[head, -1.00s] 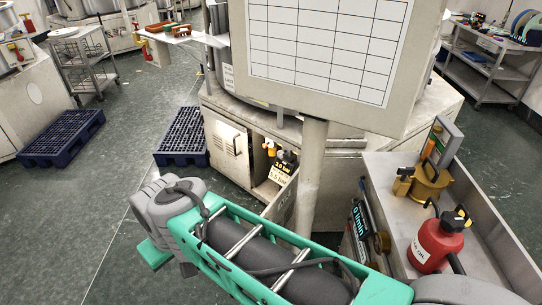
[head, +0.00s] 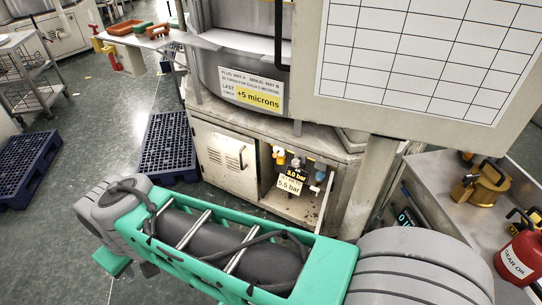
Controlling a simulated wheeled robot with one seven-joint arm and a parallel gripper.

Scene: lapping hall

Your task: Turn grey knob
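Inside an open-fronted cabinet bay (head: 296,207) in the machine's base, several small fittings show in the head view. One has a yellow-orange top (head: 279,153). A dark one (head: 295,162) is beside it, and a bluish-grey knob-like one (head: 321,171) is at the right. They are too small for me to tell for sure which is the grey knob. A black "5.0 bar" display (head: 296,173) and a "5.5 bar" tag (head: 289,186) sit in front of them. My gripper is not in view; only my teal and grey arm links cross the foreground, apart from the bay.
A closed cabinet door (head: 224,158) is left of the bay. A post carrying a gridded board (head: 420,60) stands to its right. A blue pallet (head: 168,145) lies on the floor at left. A steel bench with a red gear oil can (head: 520,258) is at right.

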